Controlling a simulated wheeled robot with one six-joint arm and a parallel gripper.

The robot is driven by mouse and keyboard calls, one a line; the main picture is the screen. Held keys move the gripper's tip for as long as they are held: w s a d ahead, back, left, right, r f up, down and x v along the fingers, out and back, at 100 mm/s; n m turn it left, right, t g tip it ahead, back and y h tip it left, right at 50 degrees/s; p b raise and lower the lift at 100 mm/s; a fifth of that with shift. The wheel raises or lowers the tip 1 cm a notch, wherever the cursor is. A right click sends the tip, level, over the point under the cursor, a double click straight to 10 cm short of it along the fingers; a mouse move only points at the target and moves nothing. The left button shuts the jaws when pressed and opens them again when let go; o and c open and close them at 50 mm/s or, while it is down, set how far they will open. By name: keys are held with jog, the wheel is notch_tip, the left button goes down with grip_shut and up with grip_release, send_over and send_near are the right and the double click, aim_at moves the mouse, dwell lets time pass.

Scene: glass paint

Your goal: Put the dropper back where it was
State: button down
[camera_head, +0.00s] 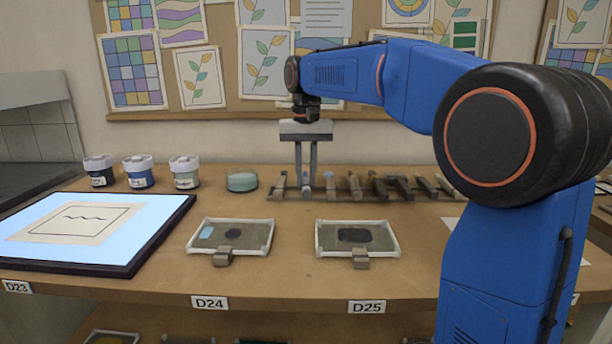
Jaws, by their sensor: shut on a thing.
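My gripper (306,182) points straight down over the tool rack (362,199) at the back of the bench. It is shut on a small light-coloured tool with a bluish top (306,179), which seems to be the dropper. The dropper stands roughly upright at the rack's left part, between other tools. Its lower end is too small to tell whether it rests in a slot or hangs just above it.
Several other tools (378,186) lean along the rack to the right. A round green dish (242,182) and lidded jars (140,171) stand to the left. Two trays (200,242) (393,241) and a lit panel (160,223) lie in front. Bare bench lies between.

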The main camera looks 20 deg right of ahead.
jog(key=shift+f, duration=0.1)
jog(key=c, duration=1.6)
grip_release()
